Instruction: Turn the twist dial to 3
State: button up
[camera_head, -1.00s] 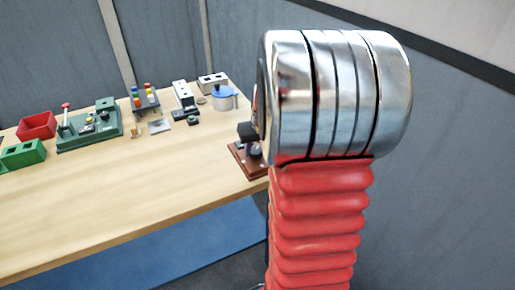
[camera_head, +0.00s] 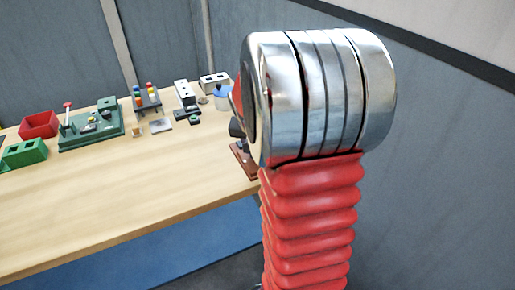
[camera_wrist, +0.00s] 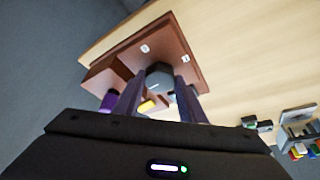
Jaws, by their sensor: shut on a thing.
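The twist dial (camera_wrist: 159,78) is a dark grey faceted knob on a brown wooden board (camera_wrist: 187,42) in the wrist view. Small white tags with marks sit on the board beside it, too small to read. My gripper (camera_wrist: 160,92) has one finger on each side of the knob and is shut on it. The dial's pointer and its setting cannot be made out. In the head view the brown board (camera_head: 243,165) shows at the table's right edge, partly hidden by my arm. The gripper's fingers are hidden there.
A purple part (camera_wrist: 108,102) and a yellow part (camera_wrist: 148,105) sit close to the fingers. The table's front middle is clear.

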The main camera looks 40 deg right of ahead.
jog(key=shift+m+g, duration=0.3)
jog(key=shift+m, duration=0.3)
jog(key=o, duration=1)
jog(key=shift+o, duration=0.2)
jog(key=v, duration=1.3)
jog(key=shift+a+r, duration=0.2)
jog(key=shift+r, duration=0.05)
jog(key=shift+s, duration=0.1)
